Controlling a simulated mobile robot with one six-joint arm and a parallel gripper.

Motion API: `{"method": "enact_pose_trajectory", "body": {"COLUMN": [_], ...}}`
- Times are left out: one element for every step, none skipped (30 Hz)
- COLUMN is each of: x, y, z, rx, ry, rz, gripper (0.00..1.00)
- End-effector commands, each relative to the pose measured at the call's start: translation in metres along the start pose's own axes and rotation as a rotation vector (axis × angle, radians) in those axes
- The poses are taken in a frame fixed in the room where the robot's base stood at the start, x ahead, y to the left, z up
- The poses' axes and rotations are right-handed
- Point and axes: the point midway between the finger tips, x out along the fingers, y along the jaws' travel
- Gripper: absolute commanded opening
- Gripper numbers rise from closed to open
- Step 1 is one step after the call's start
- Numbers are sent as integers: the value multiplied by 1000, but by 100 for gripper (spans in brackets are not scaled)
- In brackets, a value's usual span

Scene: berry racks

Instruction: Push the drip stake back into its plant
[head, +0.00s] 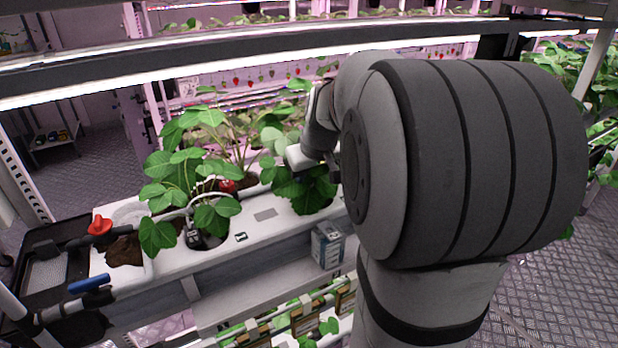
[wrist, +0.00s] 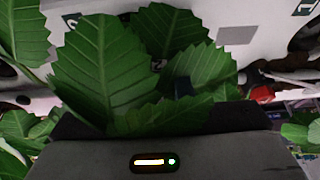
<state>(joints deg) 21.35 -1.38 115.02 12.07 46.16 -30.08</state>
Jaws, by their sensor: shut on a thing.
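My gripper (wrist: 183,88) is among the broad green leaves of a strawberry plant (head: 312,188) in the white growing gutter (head: 268,230). In the wrist view the leaves (wrist: 105,65) cover most of the fingers. A small dark piece, seemingly the drip stake or a fingertip, shows between the leaves. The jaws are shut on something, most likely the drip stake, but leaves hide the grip. I cannot tell whether the stake touches the plant's soil. In the head view my arm hides part of the gripper.
A leafy plant with a red berry (head: 227,186) and a pale looped tube grows left along the gutter. A black tray (head: 70,262) and a red object (head: 100,225) are at the left end. A light bar (head: 200,68) crosses above. A small box (head: 327,245) stands below.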

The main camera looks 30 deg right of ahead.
Motion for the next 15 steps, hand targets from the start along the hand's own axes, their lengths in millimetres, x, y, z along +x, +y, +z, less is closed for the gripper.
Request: {"method": "enact_pose_trajectory", "body": {"x": [0, 0, 0, 0, 0, 0, 0, 1, 2, 2, 3, 4, 5, 6, 7], "y": [0, 0, 0, 0, 0, 0, 0, 0, 0, 0, 0, 0, 0, 0, 0], "z": [0, 0, 0, 0, 0, 0, 0, 0, 1, 1, 1, 2, 2, 2, 3], "rx": [0, 0, 0, 0, 0, 0, 0, 0, 0, 0, 0, 0, 0, 0, 0], "ry": [0, 0, 0, 0, 0, 0, 0, 0, 0, 0, 0, 0, 0, 0, 0], "rz": [0, 0, 0, 0, 0, 0, 0, 0, 0, 0, 0, 0, 0, 0, 0], "gripper": [0, 0, 0, 0, 0, 0, 0, 0, 0, 0, 0, 0, 0, 0, 0]}}
